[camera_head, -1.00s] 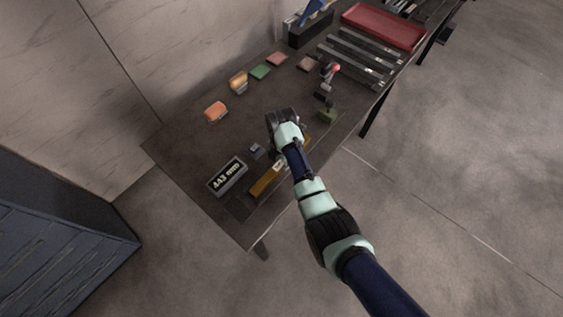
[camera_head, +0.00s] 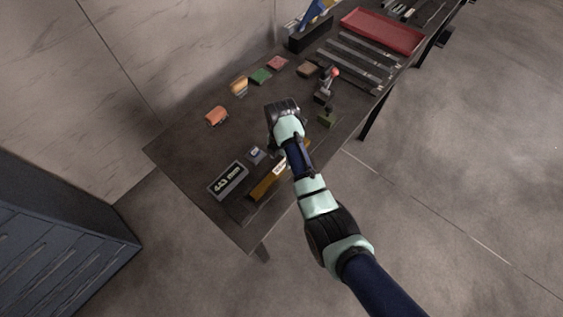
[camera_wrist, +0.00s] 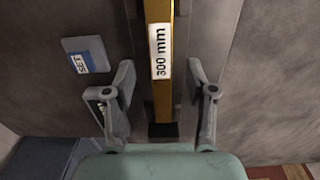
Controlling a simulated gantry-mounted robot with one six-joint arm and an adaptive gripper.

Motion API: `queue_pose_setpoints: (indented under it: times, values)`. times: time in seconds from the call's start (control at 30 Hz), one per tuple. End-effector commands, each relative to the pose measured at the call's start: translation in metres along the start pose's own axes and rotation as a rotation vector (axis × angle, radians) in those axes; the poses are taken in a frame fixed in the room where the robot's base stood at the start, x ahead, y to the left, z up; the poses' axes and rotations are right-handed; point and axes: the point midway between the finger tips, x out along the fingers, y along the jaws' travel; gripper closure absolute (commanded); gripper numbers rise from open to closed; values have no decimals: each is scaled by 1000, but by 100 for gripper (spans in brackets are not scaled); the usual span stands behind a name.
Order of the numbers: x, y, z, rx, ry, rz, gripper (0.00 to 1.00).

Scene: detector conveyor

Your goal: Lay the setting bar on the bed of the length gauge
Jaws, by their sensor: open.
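The setting bar is a long yellow bar (camera_head: 266,184) with a white "300 mm" label. It lies lengthwise near the table's front edge, on what looks like the gauge's dark metal bed (camera_wrist: 206,40). In the wrist view the bar (camera_wrist: 162,100) runs between my fingers, one end close to a black block (camera_wrist: 162,131). My gripper (camera_wrist: 165,85) is open, with a finger on each side and clear gaps to the bar.
A small block marked "SET" (camera_wrist: 86,55) sits beside the bar. Several coloured blocks, including an orange one (camera_head: 216,116), lie towards the wall. A red-knobbed device (camera_head: 328,84), metal rails (camera_head: 352,62) and a red tray (camera_head: 384,31) stand farther back.

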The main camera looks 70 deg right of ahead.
Motion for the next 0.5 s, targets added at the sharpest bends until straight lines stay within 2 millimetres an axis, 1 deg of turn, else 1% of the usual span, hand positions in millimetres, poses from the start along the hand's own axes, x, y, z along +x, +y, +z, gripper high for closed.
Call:
queue_pose_setpoints:
  times: [0.03, 0.1, 0.2, 0.33, 0.5]
  values:
    - [-17, 1, 1, 0, -2, 4, 44]
    - [-34, 1, 0, 0, -1, 2, 44]
    - [-52, 0, 0, 0, -1, 2, 44]
    - [-66, 0, 0, 0, -1, 1, 44]
    - [-69, 0, 0, 0, 1, -1, 44]
